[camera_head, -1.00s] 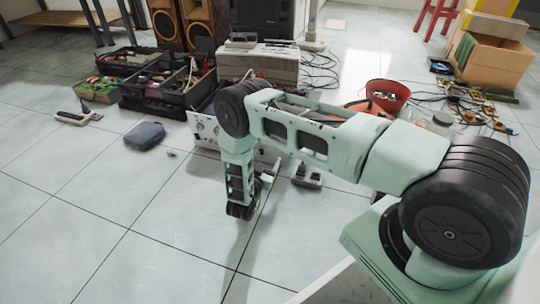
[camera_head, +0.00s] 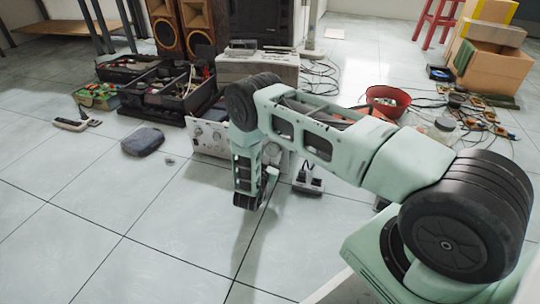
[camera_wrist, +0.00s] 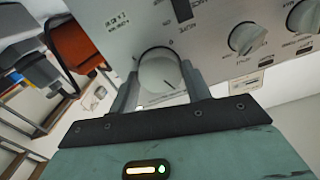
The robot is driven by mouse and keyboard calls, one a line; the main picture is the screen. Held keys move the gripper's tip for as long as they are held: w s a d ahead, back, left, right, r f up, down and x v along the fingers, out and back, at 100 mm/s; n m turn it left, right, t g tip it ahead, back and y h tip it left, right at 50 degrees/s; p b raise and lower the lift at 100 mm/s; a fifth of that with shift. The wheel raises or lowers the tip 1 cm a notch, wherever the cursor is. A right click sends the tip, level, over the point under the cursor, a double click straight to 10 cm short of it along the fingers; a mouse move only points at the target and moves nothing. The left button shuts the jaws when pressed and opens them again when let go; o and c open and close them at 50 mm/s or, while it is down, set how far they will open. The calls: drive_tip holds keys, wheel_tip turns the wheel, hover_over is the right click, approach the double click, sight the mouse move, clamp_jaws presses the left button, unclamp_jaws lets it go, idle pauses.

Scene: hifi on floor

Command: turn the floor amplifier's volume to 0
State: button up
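The amplifier (camera_head: 208,136) is a pale panel with knobs, standing on the floor behind my arm and partly covered by it. In the wrist view its panel (camera_wrist: 212,45) fills the upper part, seen close and tilted. A round pale knob (camera_wrist: 158,72) with a dark pointer mark sits between the two fingers of my gripper (camera_wrist: 160,80). One finger stands on each side of it, very close. Whether they press on it I cannot tell. The pointer slants to the lower right; the scale is too small to read surely. In the head view my fingers are hidden.
More knobs (camera_wrist: 246,38) are to the right on the panel. Black crates of parts (camera_head: 172,93), a dark pouch (camera_head: 143,141) and a power strip (camera_head: 309,178) lie around. A red bowl (camera_head: 388,100) is at the right. The floor at the front left is clear.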

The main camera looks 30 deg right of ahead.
drive_tip(key=shift+n+p, duration=0.35)
drive_tip(key=shift+n, duration=0.05)
drive_tip(key=shift+r+n+p, duration=0.1)
drive_tip(key=shift+n+p, duration=0.55)
drive_tip(key=shift+n, duration=0.45)
drive_tip(key=n+p, duration=0.1)
drive_tip(key=n, duration=0.1)
drive_tip(key=shift+n, duration=0.3)
drive_tip(key=n, duration=0.3)
drive_tip(key=shift+n+p, duration=0.3)
drive_tip(key=shift+p, duration=0.1)
drive_tip(key=n, duration=0.3)
drive_tip(key=shift+s+f+n, duration=0.1)
drive_tip(key=shift+f+n, duration=0.1)
drive_tip(key=shift+n, duration=0.1)
drive_tip(key=n, duration=0.4)
drive_tip(key=shift+n, duration=0.3)
drive_tip(key=shift+n+b, duration=0.3)
drive_tip(key=shift+n, duration=2.2)
